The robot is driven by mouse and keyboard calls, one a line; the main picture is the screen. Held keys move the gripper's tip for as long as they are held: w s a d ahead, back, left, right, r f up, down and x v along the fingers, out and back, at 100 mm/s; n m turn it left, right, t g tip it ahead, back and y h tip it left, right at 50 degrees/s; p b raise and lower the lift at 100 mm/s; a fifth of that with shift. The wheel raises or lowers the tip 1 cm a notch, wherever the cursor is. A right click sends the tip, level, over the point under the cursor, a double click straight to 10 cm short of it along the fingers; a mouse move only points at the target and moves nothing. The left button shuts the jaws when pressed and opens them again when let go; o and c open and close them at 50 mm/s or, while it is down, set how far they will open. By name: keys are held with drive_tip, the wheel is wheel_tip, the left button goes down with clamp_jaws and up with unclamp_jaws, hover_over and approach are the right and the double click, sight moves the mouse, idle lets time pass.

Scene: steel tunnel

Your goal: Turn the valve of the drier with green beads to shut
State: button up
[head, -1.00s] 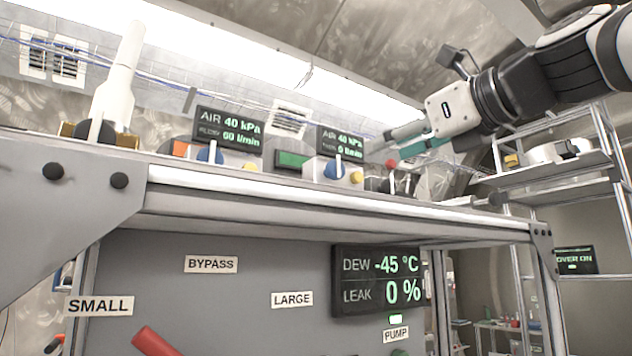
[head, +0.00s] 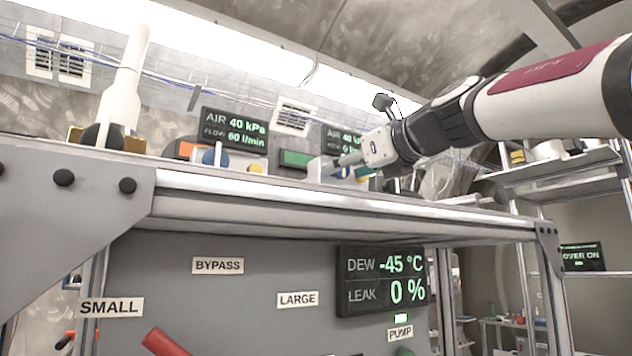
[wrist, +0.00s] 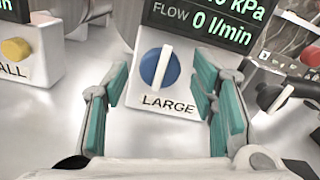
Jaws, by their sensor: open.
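A blue round knob with a white bar (wrist: 160,67) sits on a white box labelled LARGE in the wrist view. Its bar stands nearly upright, tilted slightly. My gripper (wrist: 162,90) is open and empty, its teal-padded fingers on either side of the knob's box, with the knob between and beyond them. In the head view my gripper (head: 345,162) is over the right box on the bench and hides much of it. Another blue knob (head: 215,156) is on the left box. A green panel (head: 296,159) and an orange patch (head: 187,149) show there; beads cannot be made out.
The display above LARGE (wrist: 208,22) reads FLOW 0 l/min. The left display (head: 234,129) reads 40 kPa, 60 l/min. The dew panel (head: 382,280) reads -45 °C, leak 0 %.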

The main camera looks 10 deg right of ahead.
drive_tip(key=c, duration=1.1)
drive_tip(key=shift+c, duration=0.2)
